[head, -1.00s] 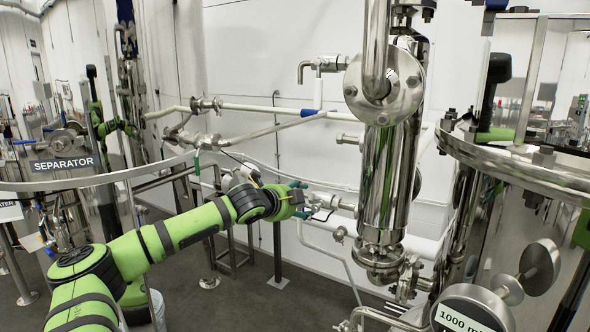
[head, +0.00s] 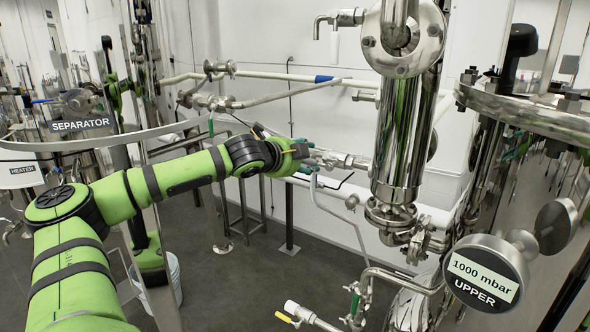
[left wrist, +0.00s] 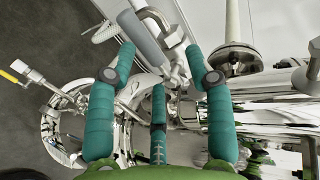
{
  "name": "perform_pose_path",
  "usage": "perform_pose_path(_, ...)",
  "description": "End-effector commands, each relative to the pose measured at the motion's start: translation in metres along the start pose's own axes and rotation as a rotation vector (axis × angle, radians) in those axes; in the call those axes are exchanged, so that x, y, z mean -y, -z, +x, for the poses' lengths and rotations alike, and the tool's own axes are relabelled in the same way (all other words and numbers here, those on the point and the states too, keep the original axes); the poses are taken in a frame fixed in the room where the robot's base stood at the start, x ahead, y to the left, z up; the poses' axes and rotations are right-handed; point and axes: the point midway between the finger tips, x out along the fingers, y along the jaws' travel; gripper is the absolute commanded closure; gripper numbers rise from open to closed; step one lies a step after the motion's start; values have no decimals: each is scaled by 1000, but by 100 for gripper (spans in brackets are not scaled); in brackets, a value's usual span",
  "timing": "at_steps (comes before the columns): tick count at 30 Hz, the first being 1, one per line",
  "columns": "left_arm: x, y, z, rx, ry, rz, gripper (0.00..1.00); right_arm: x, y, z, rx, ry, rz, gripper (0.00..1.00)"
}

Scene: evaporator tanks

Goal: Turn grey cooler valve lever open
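The grey lever (left wrist: 143,38) shows at the top of the left wrist view, slanting between the fingertips and just beyond them. It joins a metal valve body (left wrist: 172,58). My left gripper (head: 312,155) is at the valve end of a horizontal steel pipe (head: 345,161), left of the tall steel cylinder. In the left wrist view my left gripper (left wrist: 165,68) has its teal fingers spread apart, with the lever in the gap. Whether a finger touches the lever cannot be told. The lever is not clear in the head view. My right gripper is not in view.
The tall steel cylinder (head: 400,140) stands right of the gripper. A gauge (head: 482,278) reading 1000 mbar is at lower right. A yellow-handled valve (head: 284,318) and a green-handled valve (head: 354,303) are low in front. Open floor (head: 270,275) lies below the arm.

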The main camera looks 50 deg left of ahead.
Motion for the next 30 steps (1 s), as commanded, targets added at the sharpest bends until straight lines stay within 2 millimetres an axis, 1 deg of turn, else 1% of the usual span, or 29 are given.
perform_pose_path(1,-5,0,-2,2,-3,2,48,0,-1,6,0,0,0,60)
perform_pose_path(3,-7,0,-7,2,-6,3,48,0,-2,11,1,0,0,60)
perform_pose_path(15,-13,1,-33,2,-12,-1,48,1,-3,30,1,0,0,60)
perform_pose_path(19,-14,1,-38,2,-14,-3,48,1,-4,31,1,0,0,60)
perform_pose_path(27,-13,1,-38,1,-15,-5,48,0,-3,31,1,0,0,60)
perform_pose_path(30,-12,1,-39,1,-16,-4,48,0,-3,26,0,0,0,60)
